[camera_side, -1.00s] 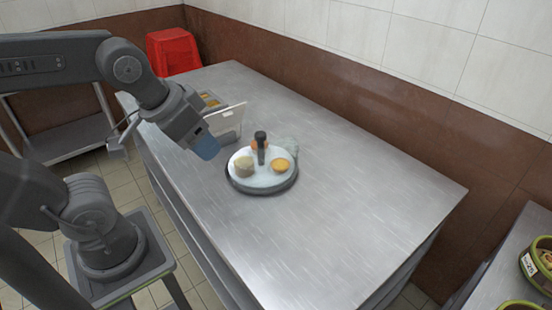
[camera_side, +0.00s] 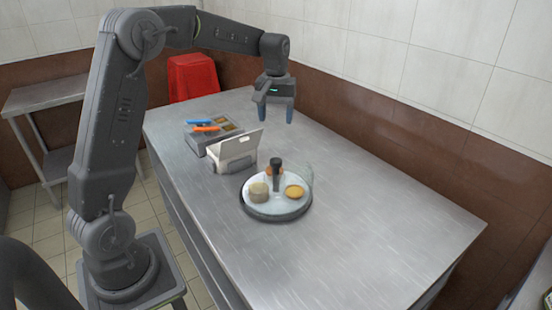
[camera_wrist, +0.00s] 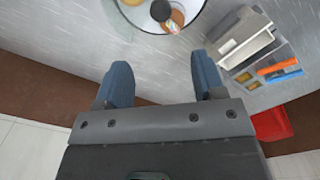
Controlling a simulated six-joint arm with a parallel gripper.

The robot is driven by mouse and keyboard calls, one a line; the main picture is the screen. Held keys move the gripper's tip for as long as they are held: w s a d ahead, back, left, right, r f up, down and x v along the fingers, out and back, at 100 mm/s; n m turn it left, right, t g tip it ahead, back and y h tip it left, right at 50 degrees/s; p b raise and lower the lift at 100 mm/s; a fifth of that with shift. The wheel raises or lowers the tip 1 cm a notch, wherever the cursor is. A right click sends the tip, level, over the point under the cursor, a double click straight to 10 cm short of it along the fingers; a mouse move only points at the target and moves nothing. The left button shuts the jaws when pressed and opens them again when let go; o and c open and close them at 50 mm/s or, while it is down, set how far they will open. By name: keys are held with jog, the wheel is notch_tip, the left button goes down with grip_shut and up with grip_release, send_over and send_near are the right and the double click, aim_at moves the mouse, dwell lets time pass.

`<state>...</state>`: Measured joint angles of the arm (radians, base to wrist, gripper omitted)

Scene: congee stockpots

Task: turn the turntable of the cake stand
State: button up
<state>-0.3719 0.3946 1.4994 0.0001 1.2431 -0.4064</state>
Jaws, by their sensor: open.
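The cake stand (camera_side: 277,213) is a round turntable with a white top and dark rim on the steel table. A dark upright knob stands at its middle. A beige cake (camera_side: 258,192) is at the front left, a yellow cake (camera_side: 294,192) at the right, and an orange item sits behind the knob, partly hidden. Something clear stands at the back right edge. My gripper (camera_side: 277,117) is open and empty, fingers down, above the table behind the stand and apart from it. In the wrist view the stand (camera_wrist: 190,28) is cut by the top edge, beyond my open fingers (camera_wrist: 157,85).
A white open-lidded box (camera_side: 233,157) stands left of the stand. Behind it is a grey tray (camera_side: 192,139) with blue and orange handled items. A red stool (camera_side: 192,78) is beyond the table. The table's right and front are clear.

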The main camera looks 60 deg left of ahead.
aim_at(276, 160)
notch_tip(276, 160, down, 14)
jog(key=shift+w+a+f, duration=0.1)
dwell(0.5)
grip_shut()
dwell(0.5)
